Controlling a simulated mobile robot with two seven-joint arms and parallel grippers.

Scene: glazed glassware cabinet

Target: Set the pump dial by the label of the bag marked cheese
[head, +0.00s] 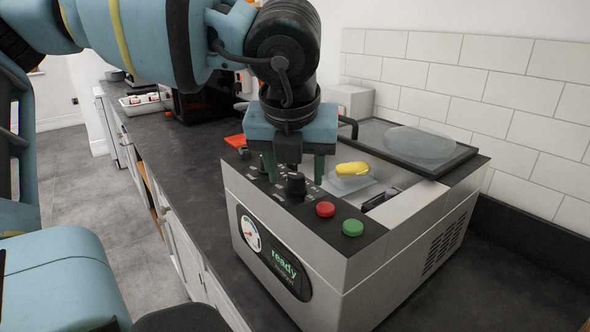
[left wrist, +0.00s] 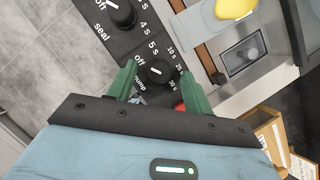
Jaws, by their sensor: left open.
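The vacuum sealer (head: 290,240) stands on the counter with its lid (head: 410,140) raised. Its pump dial (head: 296,184) is a black knob, also in the left wrist view (left wrist: 157,72), beside the words "off" and "pump" and several second marks. Its white mark appears to lie toward "off". My left gripper (head: 296,176) is open and points down, with its green fingers on either side of the pump dial; I cannot tell whether they touch it. A yellow item (head: 352,169) in a clear bag (head: 350,186) lies at the chamber; no label is readable. My right gripper is not in view.
The seal dial (left wrist: 122,12) is close to the pump dial. A red button (head: 325,209) and a green button (head: 352,228) sit on the panel. The display (head: 285,265) reads "ready". An open cardboard box (left wrist: 270,140) shows in the wrist view. Dark counter (head: 180,160) is bare left of the sealer.

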